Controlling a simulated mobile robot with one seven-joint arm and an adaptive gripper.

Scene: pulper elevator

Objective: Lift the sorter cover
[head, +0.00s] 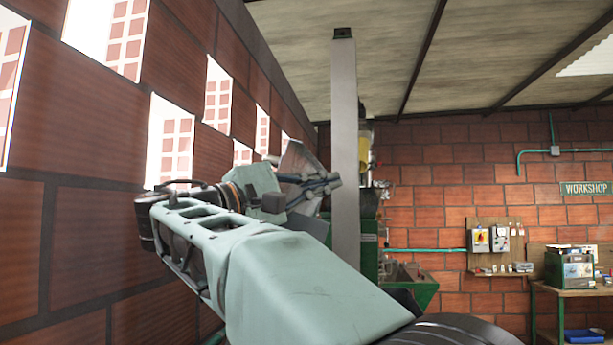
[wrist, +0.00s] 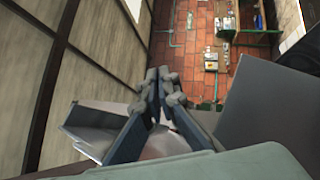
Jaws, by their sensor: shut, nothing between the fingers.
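My gripper (head: 335,182) is raised near the brick wall, left of a tall grey post in the head view. Its fingers are together and empty; they also show in the wrist view (wrist: 164,74). A grey metal sheet (head: 298,158) shows just behind the gripper in the head view. In the wrist view, a bent pale metal piece (wrist: 90,118) lies left of the fingers and a flat grey panel (wrist: 258,112) lies right of them. I cannot tell which of these is the sorter cover, or whether the fingers touch any of them.
The grey post (head: 344,140) stands close to the right of my gripper. Green machinery (head: 368,250) stands behind it. The brick wall (head: 100,235) runs close along the left. A workbench (head: 575,290) and a wall board (head: 495,240) are far off at the right.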

